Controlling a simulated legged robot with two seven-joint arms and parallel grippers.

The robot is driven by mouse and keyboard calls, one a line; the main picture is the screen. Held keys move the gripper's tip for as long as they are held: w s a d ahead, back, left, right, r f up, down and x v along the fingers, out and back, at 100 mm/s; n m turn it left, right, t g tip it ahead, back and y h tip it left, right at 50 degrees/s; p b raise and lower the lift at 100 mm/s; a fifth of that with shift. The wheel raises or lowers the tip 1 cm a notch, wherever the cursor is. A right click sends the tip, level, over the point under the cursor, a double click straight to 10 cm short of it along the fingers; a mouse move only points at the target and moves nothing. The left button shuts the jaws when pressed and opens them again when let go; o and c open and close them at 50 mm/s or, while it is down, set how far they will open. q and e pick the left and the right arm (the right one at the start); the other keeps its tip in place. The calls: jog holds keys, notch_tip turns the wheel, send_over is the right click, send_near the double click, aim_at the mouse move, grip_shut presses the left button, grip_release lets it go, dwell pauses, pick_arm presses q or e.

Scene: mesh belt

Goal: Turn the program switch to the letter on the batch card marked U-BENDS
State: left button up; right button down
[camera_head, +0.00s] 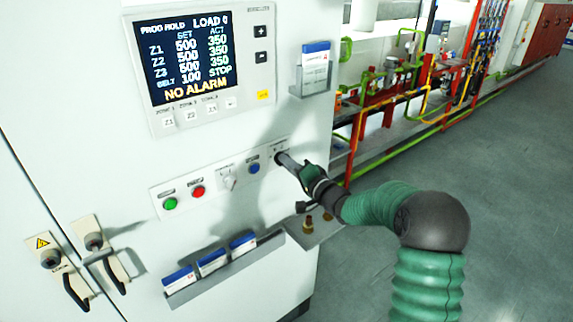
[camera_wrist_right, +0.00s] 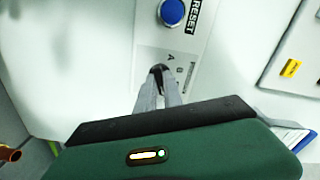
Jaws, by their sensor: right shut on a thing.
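The program switch sits at the right end of the button strip (camera_head: 161,208). In the right wrist view its dark knob (camera_wrist_right: 158,69) shows between my fingertips, with the letter A and another small mark printed beside it. My right gripper (camera_head: 281,157) is shut on the knob; its fingers also show in the wrist view (camera_wrist_right: 160,78). The fingers hide much of the knob, so its pointing direction cannot be told. Three white-and-blue batch cards (camera_head: 179,281) (camera_head: 212,262) (camera_head: 243,244) stand in a low rack; their print is too small to read. My left gripper is not in view.
The display (camera_head: 188,58) reads PROG HOLD, LOAD 0 and NO ALARM. A blue reset button (camera_head: 253,167), a white selector (camera_head: 229,182), a red button (camera_head: 198,192) and a green one (camera_head: 170,204) line the strip. Another card (camera_head: 316,58) sits in an upper holder.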

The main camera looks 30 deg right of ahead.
jog(key=shift+s+f+n+b, duration=0.1)
jog(key=shift+f+n+b, duration=0.1)
jog(key=shift+n+b, duration=3.4)
jog(key=shift+w+f+n+b, duration=0.15)
jog(key=shift+n+b, duration=1.65)
jog(key=shift+n, duration=3.55)
jog(key=shift+s+f+n+b, duration=0.2)
jog(key=shift+n+b, duration=2.5)
jog(key=shift+n, duration=1.75)
jog(key=shift+r, duration=0.1)
